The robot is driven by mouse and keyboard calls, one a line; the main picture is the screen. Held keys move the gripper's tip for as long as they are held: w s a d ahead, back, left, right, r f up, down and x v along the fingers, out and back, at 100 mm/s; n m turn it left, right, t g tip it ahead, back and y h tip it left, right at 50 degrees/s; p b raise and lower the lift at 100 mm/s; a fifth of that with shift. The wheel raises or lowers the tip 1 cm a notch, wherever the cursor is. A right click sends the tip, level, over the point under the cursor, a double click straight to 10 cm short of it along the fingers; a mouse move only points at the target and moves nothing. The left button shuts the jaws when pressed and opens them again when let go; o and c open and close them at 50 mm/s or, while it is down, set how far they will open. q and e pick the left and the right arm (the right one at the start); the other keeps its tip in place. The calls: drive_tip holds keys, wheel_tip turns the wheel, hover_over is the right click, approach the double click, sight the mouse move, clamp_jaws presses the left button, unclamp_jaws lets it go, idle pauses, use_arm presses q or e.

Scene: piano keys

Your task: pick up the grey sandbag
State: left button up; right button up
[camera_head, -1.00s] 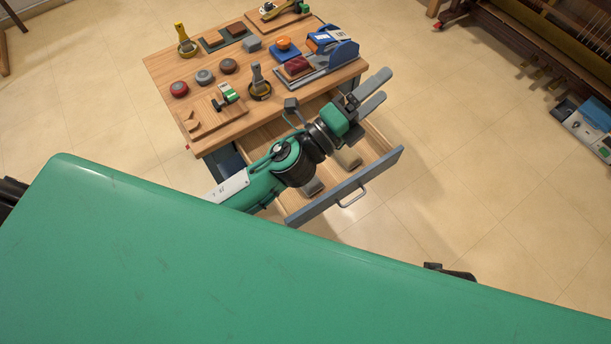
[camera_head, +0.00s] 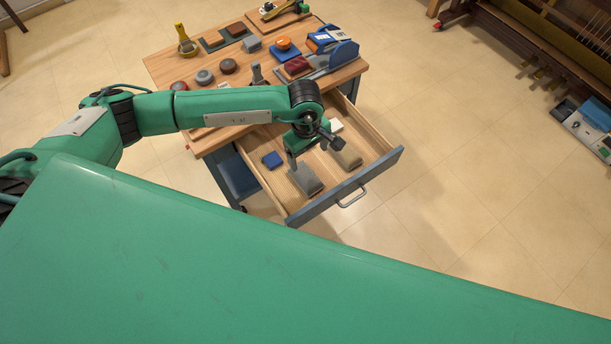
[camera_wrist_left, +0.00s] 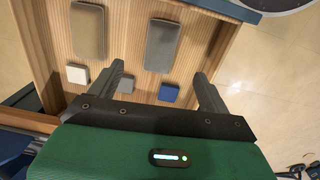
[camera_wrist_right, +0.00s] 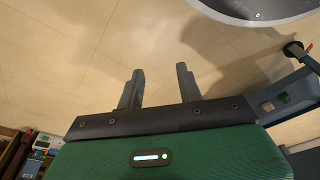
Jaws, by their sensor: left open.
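The grey sandbag appears to be the dark grey oblong pad (camera_head: 307,180) lying flat in the open drawer, near its front; it also shows in the left wrist view (camera_wrist_left: 161,45). My left gripper (camera_head: 305,158) points down over the drawer, behind the grey pad. In the left wrist view its open fingers (camera_wrist_left: 160,75) are apart and empty, with the grey pad beyond the fingertips. My right gripper (camera_wrist_right: 160,72) shows only in its own wrist view, fingers apart over bare floor, with nothing between them.
A beige-grey pad (camera_head: 346,154) lies beside the grey one. The drawer also holds a blue block (camera_head: 272,160), a white block (camera_head: 336,125) and a small grey block (camera_wrist_left: 126,84). Drawer walls and the blue-grey front (camera_head: 345,187) surround them. The wooden tabletop (camera_head: 175,60) above is crowded.

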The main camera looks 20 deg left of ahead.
use_arm(q)
drive_tip(key=a+f, duration=0.1)
hover_over(306, 173)
drive_tip(key=shift+y, duration=0.3)
drive_tip(key=f, duration=0.6)
drive_tip(key=shift+s+a+f, duration=0.1)
drive_tip(key=shift+a+f, duration=0.1)
drive_tip(key=shift+d+f, duration=0.15)
drive_tip(key=shift+f, duration=3.05)
drive_tip(key=c, duration=1.3)
drive_tip(key=shift+r, duration=0.1)
